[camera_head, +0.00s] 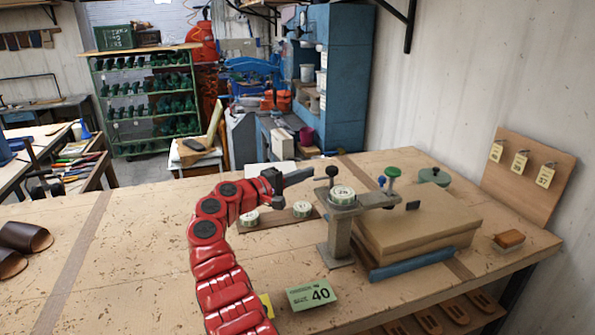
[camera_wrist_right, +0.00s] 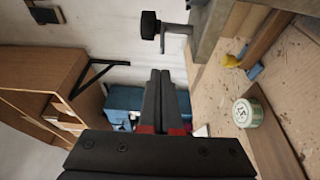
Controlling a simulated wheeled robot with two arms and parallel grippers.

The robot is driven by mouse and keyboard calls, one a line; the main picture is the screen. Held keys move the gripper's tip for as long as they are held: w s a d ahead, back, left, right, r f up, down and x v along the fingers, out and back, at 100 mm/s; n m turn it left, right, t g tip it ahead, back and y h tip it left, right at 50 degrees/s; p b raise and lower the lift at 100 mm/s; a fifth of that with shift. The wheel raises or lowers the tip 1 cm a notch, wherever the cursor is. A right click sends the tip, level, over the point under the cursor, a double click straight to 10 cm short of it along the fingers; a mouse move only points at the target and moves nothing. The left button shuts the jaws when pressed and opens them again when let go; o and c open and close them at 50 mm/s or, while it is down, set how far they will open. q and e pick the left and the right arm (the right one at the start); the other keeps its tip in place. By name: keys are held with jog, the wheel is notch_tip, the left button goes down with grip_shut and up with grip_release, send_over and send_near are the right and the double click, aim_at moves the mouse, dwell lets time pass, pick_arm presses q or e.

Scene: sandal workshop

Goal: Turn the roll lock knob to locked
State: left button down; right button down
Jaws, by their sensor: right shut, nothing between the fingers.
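A grey metal stand (camera_head: 340,240) with a flat top arm rises from the workbench. A black round knob (camera_head: 332,172) on a short stem stands at the left end of its top; in the right wrist view the black knob (camera_wrist_right: 150,25) sits on a grey crank at the top. I cannot read a locked mark on it. My right gripper (camera_head: 311,173) is shut and empty, just left of the knob and apart from it. Its dark fingers (camera_wrist_right: 160,76) are together in the wrist view, below the knob in the picture. My left gripper is not in view.
A round tin (camera_head: 342,195) sits on the stand; more tins stand on a wooden strip (camera_head: 270,222) behind my arm.

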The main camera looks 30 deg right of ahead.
jog(key=shift+s+a+p, duration=0.15)
jog(key=shift+s+p, duration=0.05)
jog(key=shift+s, duration=0.4)
jog(key=shift+s+a+p, duration=0.15)
jog(key=shift+s+p, duration=0.05)
jog(key=shift+s, duration=0.4)
jog(key=shift+r, duration=0.1)
jog(key=shift+s+a+n+t+p, duration=0.1)
jog(key=shift+s+n+t+p, duration=0.05)
jog(key=shift+n+t+p, duration=0.3)
